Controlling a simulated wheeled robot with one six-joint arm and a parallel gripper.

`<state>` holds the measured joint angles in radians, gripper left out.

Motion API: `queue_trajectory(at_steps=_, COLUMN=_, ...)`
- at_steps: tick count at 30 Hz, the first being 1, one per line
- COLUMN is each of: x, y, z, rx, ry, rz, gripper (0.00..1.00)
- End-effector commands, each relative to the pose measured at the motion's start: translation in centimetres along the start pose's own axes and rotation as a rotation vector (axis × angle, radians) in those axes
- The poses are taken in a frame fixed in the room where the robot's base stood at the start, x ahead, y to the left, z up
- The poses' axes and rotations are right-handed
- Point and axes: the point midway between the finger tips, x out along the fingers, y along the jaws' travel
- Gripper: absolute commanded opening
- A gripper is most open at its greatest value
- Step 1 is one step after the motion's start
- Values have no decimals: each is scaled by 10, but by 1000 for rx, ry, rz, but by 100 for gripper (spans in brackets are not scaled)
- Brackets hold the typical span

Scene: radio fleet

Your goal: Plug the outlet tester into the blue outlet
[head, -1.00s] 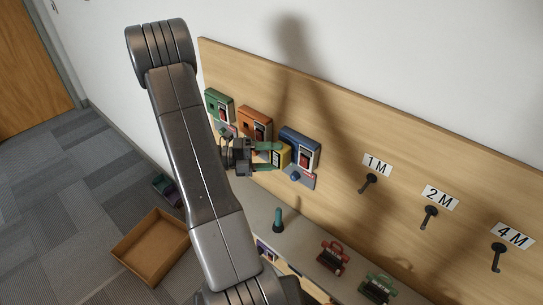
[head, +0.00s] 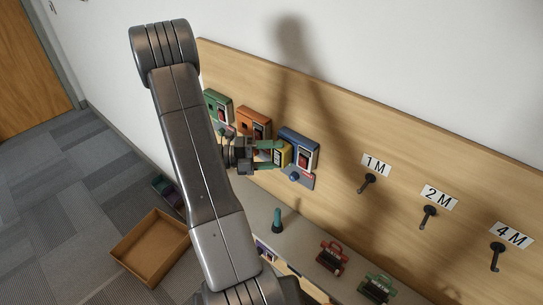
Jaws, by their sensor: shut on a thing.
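The blue outlet (head: 299,143) is on the wooden wall panel, to the right of the orange and green ones. A small grey plate with a blue knob (head: 293,178) sits just below it. My gripper (head: 270,155) is shut on the yellow outlet tester (head: 284,153), with one green finger above and one below it. The tester is right in front of the blue outlet's left side and overlaps it in the picture. I cannot tell whether it touches the outlet or is plugged in. The tester's far face is hidden.
An orange outlet (head: 253,120) and a green outlet (head: 217,103) are to the left, partly behind my arm. Hooks under 1M, 2M and 4M labels (head: 430,211) stick out at the right. A teal-topped object (head: 278,219), a red device (head: 332,257) and a green device (head: 377,288) stand on the shelf below. An open brown box (head: 150,247) lies on the floor.

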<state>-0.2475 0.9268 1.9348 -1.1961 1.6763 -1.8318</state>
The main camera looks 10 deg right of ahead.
Motion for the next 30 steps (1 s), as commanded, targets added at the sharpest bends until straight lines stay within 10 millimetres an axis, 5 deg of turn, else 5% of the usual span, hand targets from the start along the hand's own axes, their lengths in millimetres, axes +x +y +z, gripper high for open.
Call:
queue_trajectory(at_steps=28, x=2, y=0, z=3, rx=1, ry=0, rz=0, gripper=38)
queue_trajectory(at_steps=29, x=2, y=0, z=3, rx=1, ry=0, rz=0, gripper=62)
queue_trajectory(at_steps=30, x=2, y=0, z=3, rx=1, ry=0, rz=0, gripper=69)
